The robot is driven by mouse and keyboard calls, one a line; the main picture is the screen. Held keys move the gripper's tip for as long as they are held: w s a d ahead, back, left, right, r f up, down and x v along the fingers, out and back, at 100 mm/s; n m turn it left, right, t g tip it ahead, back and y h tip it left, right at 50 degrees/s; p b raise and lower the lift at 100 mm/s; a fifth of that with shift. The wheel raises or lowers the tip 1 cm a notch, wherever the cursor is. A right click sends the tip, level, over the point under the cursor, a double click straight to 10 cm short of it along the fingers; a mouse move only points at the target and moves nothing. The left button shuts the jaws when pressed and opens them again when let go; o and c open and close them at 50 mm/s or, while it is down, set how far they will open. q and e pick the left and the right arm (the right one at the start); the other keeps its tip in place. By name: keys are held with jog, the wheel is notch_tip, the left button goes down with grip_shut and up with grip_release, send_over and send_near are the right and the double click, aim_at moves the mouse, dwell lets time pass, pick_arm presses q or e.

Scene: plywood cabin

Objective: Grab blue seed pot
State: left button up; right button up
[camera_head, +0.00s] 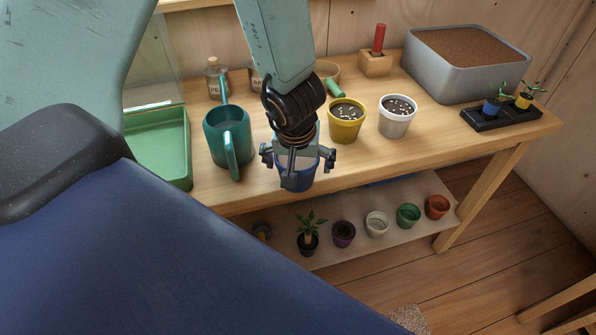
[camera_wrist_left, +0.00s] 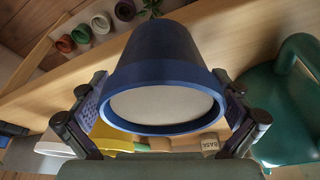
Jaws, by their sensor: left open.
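The blue seed pot (camera_head: 300,182) stands at the front edge of the wooden bench, partly hidden behind my left gripper (camera_head: 297,164). My gripper is over it from above, with its spread fingers around the rim. In the left wrist view the blue pot (camera_wrist_left: 158,52) fills the middle, its pale round top facing the camera. The open fingers of my left gripper (camera_wrist_left: 165,103) stand on both sides of it. I cannot tell whether they touch it. My right gripper is not in view.
A teal watering can (camera_head: 228,138) stands close left of the gripper, beside a green tray (camera_head: 160,150). A yellow pot (camera_head: 346,122) and a white pot (camera_head: 396,118) stand to the right. A grey soil bin (camera_head: 460,82) is farther right. Several small pots sit on the lower shelf (camera_head: 350,255).

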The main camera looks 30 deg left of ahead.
pick_arm(q)
jog(key=shift+s+r, duration=0.15)
jog(key=shift+s, duration=0.05)
jog(key=shift+c, duration=1.4)
jog(key=shift+w, duration=0.1)
jog(key=c, duration=1.2)
